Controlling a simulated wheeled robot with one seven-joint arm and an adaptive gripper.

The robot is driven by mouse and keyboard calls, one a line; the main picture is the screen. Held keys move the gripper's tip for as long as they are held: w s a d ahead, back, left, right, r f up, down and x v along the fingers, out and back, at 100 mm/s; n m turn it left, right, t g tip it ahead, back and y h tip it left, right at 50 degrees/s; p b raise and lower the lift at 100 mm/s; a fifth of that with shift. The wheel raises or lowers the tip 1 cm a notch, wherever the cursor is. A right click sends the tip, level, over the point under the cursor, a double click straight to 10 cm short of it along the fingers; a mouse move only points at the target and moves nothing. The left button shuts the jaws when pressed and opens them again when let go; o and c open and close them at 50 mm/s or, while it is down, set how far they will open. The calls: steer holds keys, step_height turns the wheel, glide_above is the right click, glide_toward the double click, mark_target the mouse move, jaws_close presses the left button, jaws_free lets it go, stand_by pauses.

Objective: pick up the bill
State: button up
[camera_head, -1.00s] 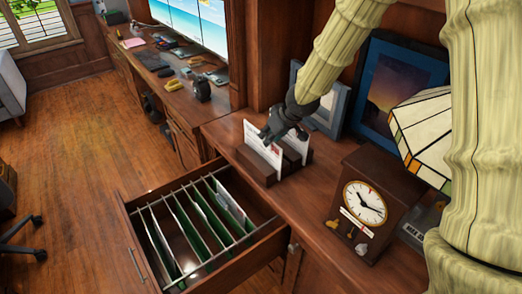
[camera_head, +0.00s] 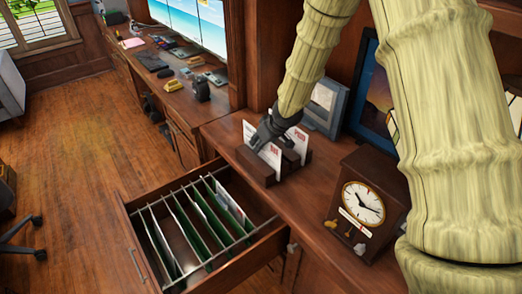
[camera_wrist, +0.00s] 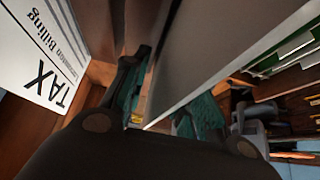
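The front paper (camera_head: 269,154) has red print, and so does the rear paper (camera_head: 299,139). In the wrist view a paper (camera_wrist: 38,50) at the left reads "TAX" and "Billing". My gripper (camera_head: 262,140) is at the top of the front paper. In the wrist view my gripper (camera_wrist: 166,112) is open, its green-padded fingers on either side of a pale sheet (camera_wrist: 205,50) seen nearly edge-on. I cannot tell whether the pads touch it or which paper is the bill.
An open drawer (camera_head: 140,205) with green hanging folders lies below the holder. A clock (camera_head: 362,205) stands to the right, and picture frames (camera_head: 326,103) stand behind. A second desk (camera_head: 180,90) with small items and a screen is at the back.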

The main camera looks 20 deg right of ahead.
jaws_close()
steer(key=shift+r, duration=0.1)
step_height(320, 180, up, 10)
steer(key=shift+f, duration=0.1)
stand_by(0.7)
